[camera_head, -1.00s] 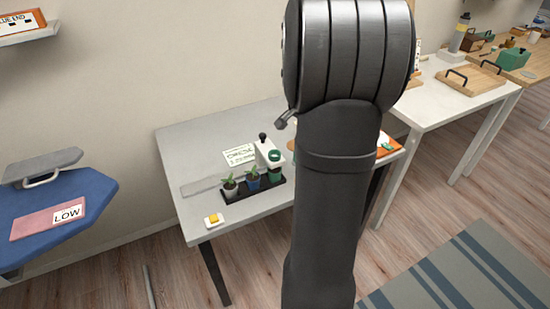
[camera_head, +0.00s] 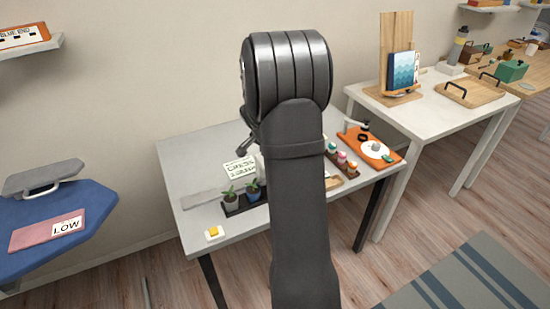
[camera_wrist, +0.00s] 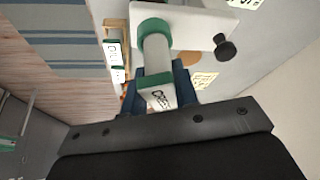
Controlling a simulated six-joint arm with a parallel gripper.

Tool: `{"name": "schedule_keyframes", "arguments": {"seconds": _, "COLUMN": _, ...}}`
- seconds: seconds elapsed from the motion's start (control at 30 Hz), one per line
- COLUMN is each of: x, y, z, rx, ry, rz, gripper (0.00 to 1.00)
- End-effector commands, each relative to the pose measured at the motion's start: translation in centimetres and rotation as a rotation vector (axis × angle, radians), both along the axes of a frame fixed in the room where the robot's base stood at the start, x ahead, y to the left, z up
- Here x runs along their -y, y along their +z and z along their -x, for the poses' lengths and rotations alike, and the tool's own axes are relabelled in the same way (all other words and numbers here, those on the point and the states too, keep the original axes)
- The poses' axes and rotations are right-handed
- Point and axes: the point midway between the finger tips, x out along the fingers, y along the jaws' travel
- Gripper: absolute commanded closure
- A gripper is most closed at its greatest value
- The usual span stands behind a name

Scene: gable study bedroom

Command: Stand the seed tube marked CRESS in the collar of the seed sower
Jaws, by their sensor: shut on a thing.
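The CRESS seed tube (camera_wrist: 160,98) has a white label and a green band. In the wrist view my gripper (camera_wrist: 157,86) is shut on it, with dark blue fingers on both sides. The tube's pale grey length runs up to the green collar (camera_wrist: 152,25) of the white seed sower (camera_wrist: 190,14), which has a black knob. The tube's far end meets the collar in the picture; I cannot tell whether it is inside. In the head view my arm hides the gripper, the tube and nearly all of the sower.
A black tray with potted seedlings (camera_head: 253,190) and a yellow-topped white piece (camera_head: 213,233) are near the table's front left. A card (camera_head: 240,170) lies behind. Capped tubes (camera_head: 342,158) and an orange board (camera_head: 388,139) are to the right. Another labelled tube (camera_wrist: 114,53) shows in the wrist view.

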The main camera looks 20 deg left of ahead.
Motion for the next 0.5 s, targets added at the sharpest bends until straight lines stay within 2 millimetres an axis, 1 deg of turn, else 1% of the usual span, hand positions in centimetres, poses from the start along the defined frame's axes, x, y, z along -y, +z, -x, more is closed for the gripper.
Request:
{"name": "schedule_keyframes", "arguments": {"seconds": 0.03, "x": 0.0, "y": -0.9, "z": 0.0, "rx": -0.002, "ry": 0.001, "rz": 0.001, "gripper": 0.97}}
{"name": "schedule_keyframes", "arguments": {"seconds": 0.1, "x": 0.0, "y": -1.7, "z": 0.0, "rx": -0.001, "ry": 0.000, "rz": 0.000, "gripper": 0.97}}
{"name": "schedule_keyframes", "arguments": {"seconds": 0.47, "x": 0.0, "y": -2.1, "z": 0.0, "rx": 0.000, "ry": 0.000, "rz": 0.000, "gripper": 0.97}}
{"name": "schedule_keyframes", "arguments": {"seconds": 0.5, "x": 0.0, "y": -2.1, "z": 0.0, "rx": 0.000, "ry": 0.000, "rz": 0.000, "gripper": 0.71}}
